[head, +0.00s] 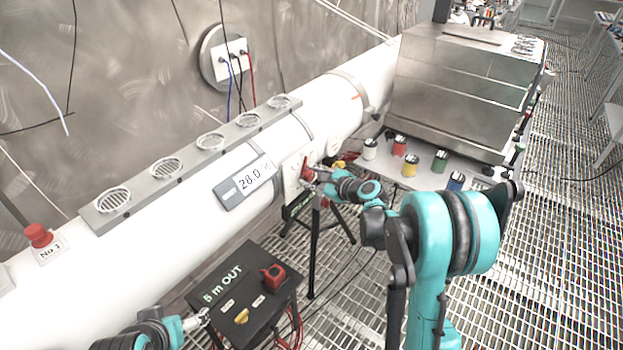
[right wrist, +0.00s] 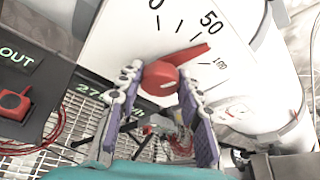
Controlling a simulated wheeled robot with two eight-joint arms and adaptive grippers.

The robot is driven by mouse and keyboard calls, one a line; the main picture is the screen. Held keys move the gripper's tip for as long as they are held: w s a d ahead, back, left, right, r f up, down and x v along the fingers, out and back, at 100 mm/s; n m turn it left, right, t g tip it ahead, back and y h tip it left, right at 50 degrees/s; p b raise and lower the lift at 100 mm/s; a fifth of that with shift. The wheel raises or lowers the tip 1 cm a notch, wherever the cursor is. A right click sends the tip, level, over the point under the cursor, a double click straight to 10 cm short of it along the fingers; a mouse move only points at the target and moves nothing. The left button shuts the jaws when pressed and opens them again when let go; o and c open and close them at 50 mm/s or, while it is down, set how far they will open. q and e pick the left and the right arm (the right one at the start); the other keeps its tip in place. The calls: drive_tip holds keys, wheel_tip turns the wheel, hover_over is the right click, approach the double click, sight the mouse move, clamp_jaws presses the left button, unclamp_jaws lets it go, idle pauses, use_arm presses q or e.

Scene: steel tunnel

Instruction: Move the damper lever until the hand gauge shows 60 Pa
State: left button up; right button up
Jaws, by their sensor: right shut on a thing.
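The red damper lever (head: 306,170) sits on a white scale plate on the side of the white duct. In the right wrist view the lever (right wrist: 160,76) has a round hub, and its pointer lies between the 50 and 100 marks. My right gripper (head: 317,178) is shut on the lever; its two fingers (right wrist: 158,74) flank the red hub. My left gripper (head: 197,318) is at the bottom left, apart from the lever.
A grey display (head: 245,184) on the duct reads 28.0. A black "5 m OUT" box (head: 238,300) with a red knob stands below the duct. A tripod (head: 315,240) stands under the lever. Several coloured cans line the shelf (head: 385,170) at right.

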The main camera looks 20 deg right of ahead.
drive_tip(key=shift+n+t+h, duration=0.3)
drive_tip(key=shift+n+t, duration=0.1)
idle(0.4)
drive_tip(key=o, duration=1.2)
drive_tip(key=shift+c, duration=0.2)
drive_tip(key=v, duration=1.2)
drive_tip(key=shift+f, duration=0.1)
